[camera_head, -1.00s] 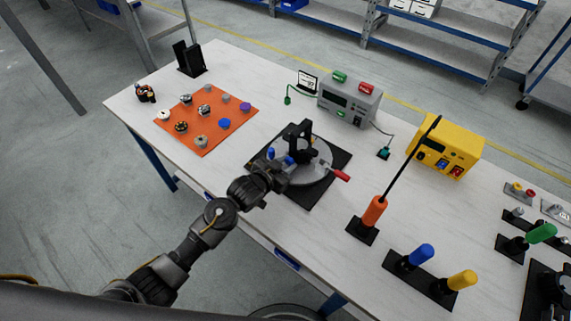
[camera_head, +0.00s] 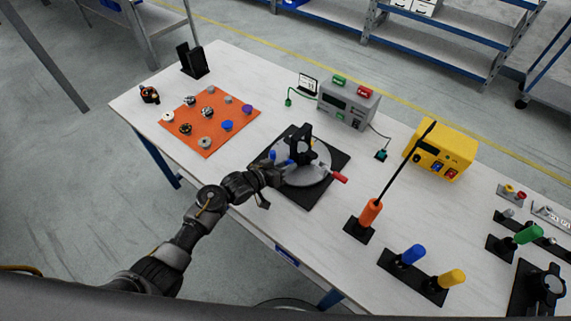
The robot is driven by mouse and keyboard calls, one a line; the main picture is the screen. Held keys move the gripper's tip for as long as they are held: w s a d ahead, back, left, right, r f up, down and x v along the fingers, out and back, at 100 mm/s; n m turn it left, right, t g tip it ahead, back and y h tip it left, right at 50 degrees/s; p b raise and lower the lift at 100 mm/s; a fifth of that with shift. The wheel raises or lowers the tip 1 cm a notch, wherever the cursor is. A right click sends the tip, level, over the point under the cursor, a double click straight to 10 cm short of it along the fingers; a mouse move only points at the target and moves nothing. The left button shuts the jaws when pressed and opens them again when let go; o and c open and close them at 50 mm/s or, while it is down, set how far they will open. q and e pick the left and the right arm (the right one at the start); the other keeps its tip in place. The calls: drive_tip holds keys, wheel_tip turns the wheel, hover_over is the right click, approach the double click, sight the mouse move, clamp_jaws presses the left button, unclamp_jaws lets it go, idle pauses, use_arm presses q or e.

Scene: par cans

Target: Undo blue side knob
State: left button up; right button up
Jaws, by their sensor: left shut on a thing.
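A round grey fixture (camera_head: 308,174) with a black upright bracket (camera_head: 300,146) stands on a black base plate (camera_head: 327,190) on the table. A red handle (camera_head: 340,178) sticks out at its right side. The blue side knob (camera_head: 272,155) shows as a small blue patch at the fixture's left side. My left gripper (camera_head: 277,173) is at this left side, shut on the blue knob; its fingers partly hide the contact. My right gripper is not in view.
An orange mat (camera_head: 235,136) with several small knobs lies to the left. A grey box (camera_head: 347,105) and a yellow box (camera_head: 440,152) stand behind. An orange-handled tool (camera_head: 369,213) and blue and yellow handles stand in holders to the right.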

use_arm(q)
drive_tip(key=shift+n, duration=0.3)
idle(0.4)
drive_tip(key=o, duration=1)
